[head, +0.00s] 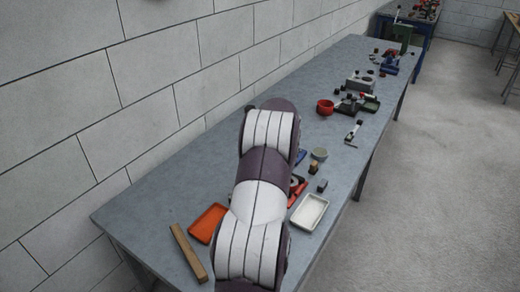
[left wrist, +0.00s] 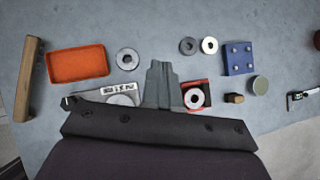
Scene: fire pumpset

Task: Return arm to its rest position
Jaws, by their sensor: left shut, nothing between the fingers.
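My own arm, in white and dark purple, rises across the middle of the head view over the grey workbench (head: 150,210). Its gripper is hidden behind the arm there. In the left wrist view my left gripper (left wrist: 160,70) is a grey pair of fingers closed together, with nothing between them. It points over the bench top, with small parts around it. My right gripper does not show in either view.
An orange tray (head: 207,223), a wooden bar (head: 188,252) and a white tray (head: 309,212) lie near the arm. A red bowl (head: 325,107) and several tools stand farther along. A block wall (head: 60,90) borders the bench's left side; open floor (head: 430,180) lies right.

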